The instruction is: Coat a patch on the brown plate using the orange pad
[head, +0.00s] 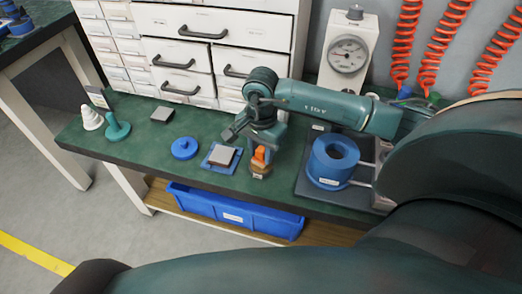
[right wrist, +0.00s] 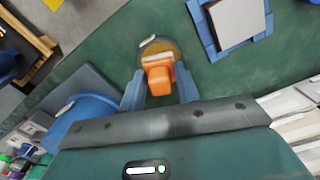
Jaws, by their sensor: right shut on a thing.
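My right gripper (head: 261,146) is shut on the orange pad (head: 259,156), a small upright block. In the right wrist view the orange pad (right wrist: 158,75) sits between the two blue fingers (right wrist: 159,88). Just below it on the bench is a small brown, many-sided base (head: 260,172) with a white label; it also shows in the right wrist view (right wrist: 152,47). I cannot tell whether the pad touches it. A square, pale grey-brown plate (head: 222,155) lies in a blue holder (head: 209,162) left of the gripper. My left gripper is not in view.
A blue ring-shaped block (head: 333,160) stands right of the gripper. Drawers (head: 185,53) and a gauge (head: 348,56) stand behind.

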